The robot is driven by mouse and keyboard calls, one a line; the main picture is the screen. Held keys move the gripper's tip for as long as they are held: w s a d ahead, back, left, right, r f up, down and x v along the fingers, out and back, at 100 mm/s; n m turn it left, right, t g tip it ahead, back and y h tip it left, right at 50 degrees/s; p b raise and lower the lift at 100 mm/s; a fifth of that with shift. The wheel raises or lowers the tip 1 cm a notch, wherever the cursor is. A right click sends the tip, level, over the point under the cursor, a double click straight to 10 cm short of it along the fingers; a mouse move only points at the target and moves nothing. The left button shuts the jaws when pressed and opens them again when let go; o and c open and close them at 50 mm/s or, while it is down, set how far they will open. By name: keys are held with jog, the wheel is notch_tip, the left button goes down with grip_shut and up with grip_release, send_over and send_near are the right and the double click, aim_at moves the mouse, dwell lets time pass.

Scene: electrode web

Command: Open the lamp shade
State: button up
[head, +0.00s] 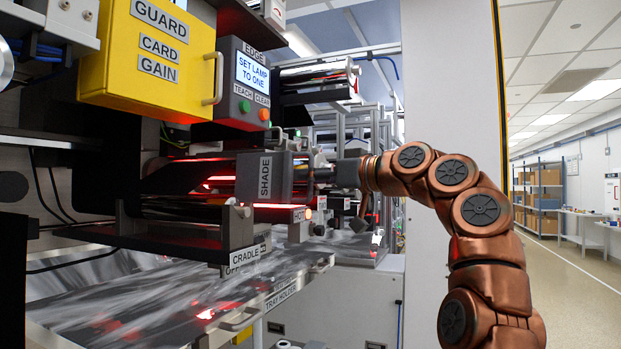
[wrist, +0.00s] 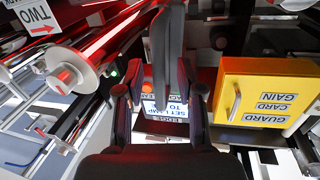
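The lamp shade is a dark grey block labelled SHADE (head: 265,178) in the middle of the head view. Red light glows to its left and below it. My gripper (head: 328,174) reaches in from the right, close to the shade's right side; its fingers are hard to make out there. In the wrist view my gripper (wrist: 160,80) has its two fingers spread apart. A dark grey upright piece (wrist: 168,45), possibly part of the shade, shows between them. I cannot tell whether either finger touches it.
A yellow guard box (head: 150,50) with a handle hangs at upper left. Beside it is a lamp panel (head: 250,85) with a screen and buttons. A cradle (head: 245,255) and a tray (head: 150,295) lie below. A roller (wrist: 72,75) shows at left in the wrist view.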

jog(key=v, duration=1.1)
jog(key=shift+s+d, duration=0.15)
jog(key=shift+d, duration=0.15)
